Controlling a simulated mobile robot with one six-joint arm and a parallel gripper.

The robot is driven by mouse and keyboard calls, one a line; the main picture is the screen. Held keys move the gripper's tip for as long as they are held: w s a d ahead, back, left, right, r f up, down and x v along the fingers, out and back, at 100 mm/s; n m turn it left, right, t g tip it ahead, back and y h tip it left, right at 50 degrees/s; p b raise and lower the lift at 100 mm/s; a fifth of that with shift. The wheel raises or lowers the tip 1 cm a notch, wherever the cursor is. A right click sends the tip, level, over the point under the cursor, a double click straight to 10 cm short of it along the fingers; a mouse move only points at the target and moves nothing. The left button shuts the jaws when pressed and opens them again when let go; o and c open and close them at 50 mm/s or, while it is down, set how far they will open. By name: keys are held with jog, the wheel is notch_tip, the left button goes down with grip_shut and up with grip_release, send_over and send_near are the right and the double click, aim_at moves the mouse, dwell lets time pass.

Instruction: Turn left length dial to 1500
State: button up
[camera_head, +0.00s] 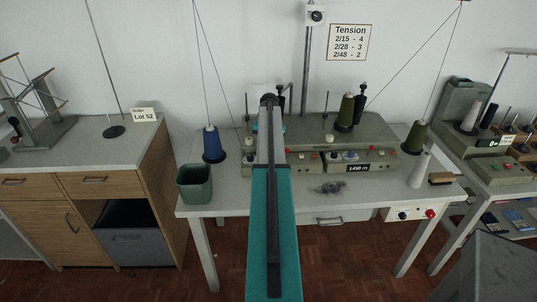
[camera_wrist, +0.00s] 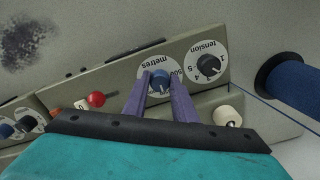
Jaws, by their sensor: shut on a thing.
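The length dial (camera_wrist: 160,78) is a blue knob on a round white plate marked "metres", on the sloped grey front of the winder. The print looks upside down in the wrist view. Part of a number ending in "500" shows beside the knob; the pointer's exact setting is not clear. My gripper (camera_wrist: 161,86) has its two purple fingers shut on the knob, one on each side. In the head view my arm hides this dial and the gripper.
A black tension dial (camera_wrist: 208,66) sits close beside the length dial. A red knob (camera_wrist: 96,99) and a cream knob (camera_wrist: 227,116) are nearby. A blue yarn cone (camera_head: 212,143) and a green bin (camera_head: 195,183) stand left of the winder. Grey fluff (camera_head: 328,187) lies on the table.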

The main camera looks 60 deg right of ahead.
jog(key=o, duration=1)
jog(key=shift+o, duration=0.2)
jog(key=shift+r, duration=0.1)
notch_tip(320, 180, up, 14)
jog(key=b, duration=0.3)
jog(key=shift+s, duration=0.2)
